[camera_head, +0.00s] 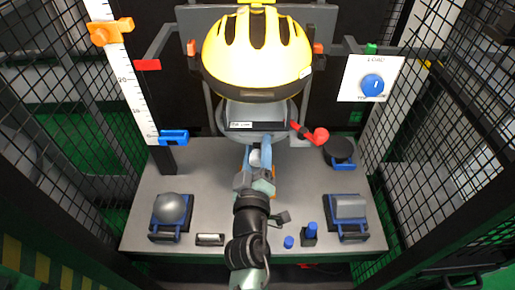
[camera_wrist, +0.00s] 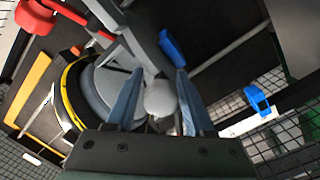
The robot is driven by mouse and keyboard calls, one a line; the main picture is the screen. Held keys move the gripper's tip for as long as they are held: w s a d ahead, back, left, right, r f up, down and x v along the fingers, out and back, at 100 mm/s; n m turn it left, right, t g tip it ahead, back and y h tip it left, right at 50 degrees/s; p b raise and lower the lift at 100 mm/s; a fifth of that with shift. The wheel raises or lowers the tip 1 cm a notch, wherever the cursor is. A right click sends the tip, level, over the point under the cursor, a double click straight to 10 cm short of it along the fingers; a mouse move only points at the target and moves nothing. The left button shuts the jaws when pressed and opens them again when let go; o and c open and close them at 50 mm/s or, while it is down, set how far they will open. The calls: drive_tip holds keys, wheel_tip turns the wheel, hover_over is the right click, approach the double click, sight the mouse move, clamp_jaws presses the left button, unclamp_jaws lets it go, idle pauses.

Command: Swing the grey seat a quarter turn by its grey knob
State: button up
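The grey knob (camera_wrist: 160,98) is a pale ball at the end of a grey bar (camera_wrist: 146,45) in the wrist view. My gripper (camera_wrist: 159,73) has its two blue fingers on either side of the knob, open, with a small gap visible at each side. In the head view my gripper (camera_head: 257,160) reaches under the yellow helmet (camera_head: 257,55), and the knob (camera_head: 255,157) shows small at its tips. A rounded grey body (camera_head: 232,127) below the helmet appears to be the seat; how it joins the bar is partly hidden.
A red ball-ended lever (camera_head: 320,136) stands just right of the seat. A dark round pad (camera_head: 339,149) is at the right. A grey dome (camera_head: 170,208) and a grey block (camera_head: 349,207) rest in holders on the table (camera_head: 215,180). Mesh walls close both sides.

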drive_tip(key=c, duration=0.7)
clamp_jaws()
drive_tip(key=shift+f, duration=0.15)
